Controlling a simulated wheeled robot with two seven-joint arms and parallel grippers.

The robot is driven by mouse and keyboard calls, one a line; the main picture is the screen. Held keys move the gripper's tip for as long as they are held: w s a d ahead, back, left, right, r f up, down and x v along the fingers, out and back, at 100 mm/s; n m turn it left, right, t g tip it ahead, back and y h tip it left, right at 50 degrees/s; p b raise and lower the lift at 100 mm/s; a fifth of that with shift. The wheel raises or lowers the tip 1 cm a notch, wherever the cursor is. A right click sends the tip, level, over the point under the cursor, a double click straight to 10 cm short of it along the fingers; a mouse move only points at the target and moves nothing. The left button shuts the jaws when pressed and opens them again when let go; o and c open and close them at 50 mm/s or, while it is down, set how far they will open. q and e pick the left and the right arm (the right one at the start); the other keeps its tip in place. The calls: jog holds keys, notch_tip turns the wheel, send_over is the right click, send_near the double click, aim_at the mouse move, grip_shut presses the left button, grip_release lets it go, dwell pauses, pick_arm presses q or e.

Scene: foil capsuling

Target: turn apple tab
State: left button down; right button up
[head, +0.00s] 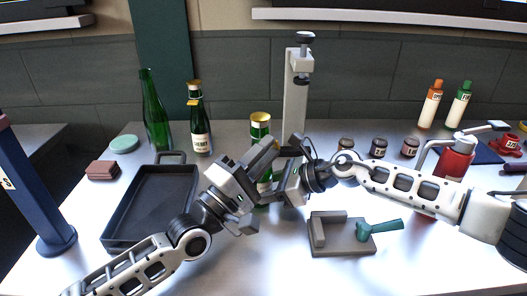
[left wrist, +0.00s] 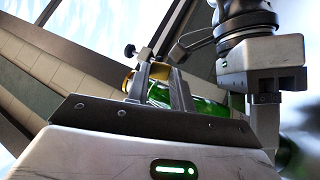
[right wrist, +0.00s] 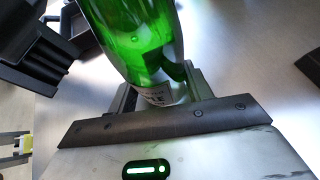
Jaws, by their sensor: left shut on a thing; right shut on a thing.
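A green glass bottle (head: 260,131) with a gold top (head: 260,117) stands upright in the middle of the table, partly hidden by my grippers. My left gripper (head: 272,150) is shut on its upper part. In the left wrist view the fingers (left wrist: 160,80) straddle the bottle, with gold (left wrist: 128,75) and green glass (left wrist: 208,106) beside them. I cannot tell a separate tab there. My right gripper (head: 278,190) is shut on the bottle's lower body. In the right wrist view the green glass (right wrist: 140,45) and a pale label (right wrist: 160,94) sit between the fingers.
A plain green bottle (head: 155,115) and a gold-necked bottle (head: 198,125) stand at the back left by a black tray (head: 115,232). A white clamp post (head: 295,100) stands behind. A grey block fixture with a green handle (head: 385,227) lies at front right. Several small jars (head: 378,147) stand behind my right arm.

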pick_arm(q)
jog(key=shift+a+t+h, duration=0.1)
jog(key=shift+t+h, duration=0.2)
dwell(0.4)
jog(key=c, duration=1.2)
grip_release()
jog(key=v, duration=0.7)
jog(key=shift+s+a+f, duration=0.15)
jog(key=shift+s+a, duration=0.05)
